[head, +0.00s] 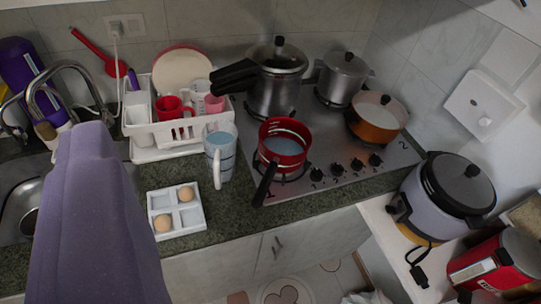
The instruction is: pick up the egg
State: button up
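Two brown eggs sit in a white square tray (176,209) with four compartments on the dark stone counter. One egg (187,194) is in the back right compartment. The other egg (163,223) is in the front left compartment. The other two compartments look empty. I see no gripper fingers in the head view. Nothing is touching the eggs.
A glass jug (219,152) stands just behind and right of the tray. A red pan (283,147) on the stove points its black handle toward the counter front. A dish rack (165,128) is behind. A large purple shape blocks the left side.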

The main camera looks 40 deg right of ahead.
aim_at(163, 222)
jog(key=i+j+z, duration=0.45)
jog(key=j, duration=0.2)
jog(key=i+j+z, duration=0.45)
jog(key=j, duration=0.3)
jog(key=k, duration=0.1)
